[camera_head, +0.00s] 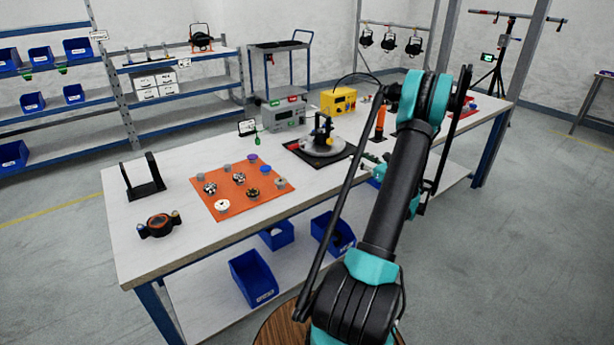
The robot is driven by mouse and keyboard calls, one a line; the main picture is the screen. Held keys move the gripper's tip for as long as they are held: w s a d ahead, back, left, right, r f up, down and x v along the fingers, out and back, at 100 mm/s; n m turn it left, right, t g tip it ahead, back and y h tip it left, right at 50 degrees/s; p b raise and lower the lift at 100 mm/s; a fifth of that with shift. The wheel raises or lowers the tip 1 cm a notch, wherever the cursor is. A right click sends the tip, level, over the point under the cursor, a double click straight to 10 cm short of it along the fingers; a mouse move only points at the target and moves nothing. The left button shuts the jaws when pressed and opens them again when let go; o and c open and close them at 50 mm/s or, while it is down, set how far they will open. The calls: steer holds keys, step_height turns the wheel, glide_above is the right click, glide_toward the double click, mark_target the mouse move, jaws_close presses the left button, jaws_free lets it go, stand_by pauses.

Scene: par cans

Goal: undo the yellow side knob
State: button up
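No yellow side knob can be made out for certain at this size. A black fixture (322,128) stands upright on a round grey turntable (325,147) in the middle of the bench; small details on it are too small to tell. A dark round part with an orange ring (159,226) lies at the bench's front left, with a small pale yellowish spot on its right side. My teal and black arm rises in front of the bench's right half.
An orange mat (232,207) holds several small knobs and parts. A black U-shaped bracket (142,180) stands at the bench's left. A yellow box (338,102) and a grey box (284,115) stand behind the turntable. An orange upright piece (380,122) stands near my arm.

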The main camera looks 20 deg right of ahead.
steer(key=a+n+g, duration=0.1)
steer(key=a+n, duration=0.1)
steer(key=a, duration=0.2)
steer(key=s+a+r+n+g, duration=0.1)
steer(key=a+n+g, duration=0.1)
steer(key=a, duration=0.3)
steer(key=s+a+r+n+g, duration=0.1)
steer(key=a+n, duration=0.2)
steer(key=a, duration=0.2)
steer(key=shift+r+n+g+y, duration=0.15)
steer(key=shift+n+g+y, duration=0.15)
steer(key=shift+n, duration=0.1)
steer(key=s+a+n+g, duration=0.1)
steer(key=s+a+n, duration=0.1)
steer(key=a, duration=0.1)
steer(key=s+a+n+g, duration=0.1)
steer(key=s+a+n, duration=0.1)
steer(key=a, duration=0.2)
steer(key=s+a+n+g, duration=0.1)
steer(key=s+a+n, duration=0.1)
steer(key=a+n, duration=0.1)
steer(key=shift+s+a+r+g, duration=0.1)
steer(key=shift+a+r+g, duration=0.1)
steer(key=shift+g, duration=0.1)
steer(key=shift+s+a+n, duration=0.3)
steer(key=shift+s+a, duration=0.05)
steer(key=shift+s, duration=0.1)
steer(key=shift+w, duration=0.1)
